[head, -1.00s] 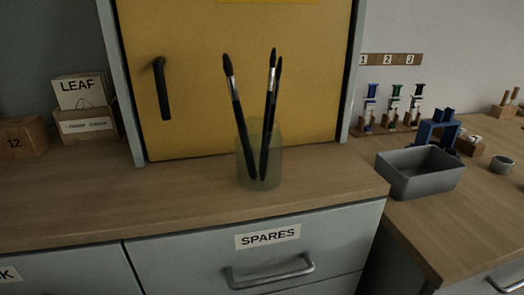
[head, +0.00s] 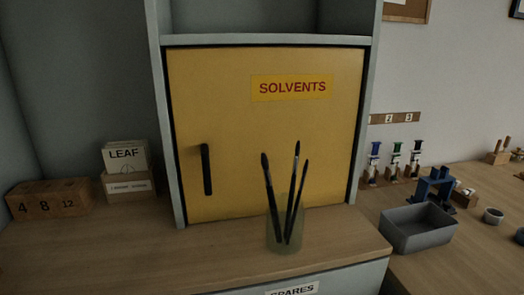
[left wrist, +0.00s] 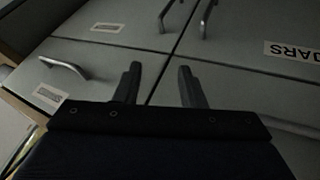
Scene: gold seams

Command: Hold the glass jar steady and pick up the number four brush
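The glass jar (head: 275,241) is a pale greenish see-through cup. It stands upright on the wooden counter (head: 130,252) in front of the yellow cabinet door. Three dark brushes (head: 271,198) lean in it with bristles up. No number can be read on any brush. My left gripper (left wrist: 157,78) shows only in the left wrist view; its fingers are apart with nothing between them, in front of grey drawer fronts. Neither gripper shows in the head view.
The yellow door (head: 250,130) is labelled SOLVENTS and has a black handle (head: 206,169). A wooden block (head: 48,199) and a LEAF card box (head: 127,175) stand left. A grey tray (head: 417,229) and blue stand (head: 433,187) are on the right bench. Counter left of the jar is clear.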

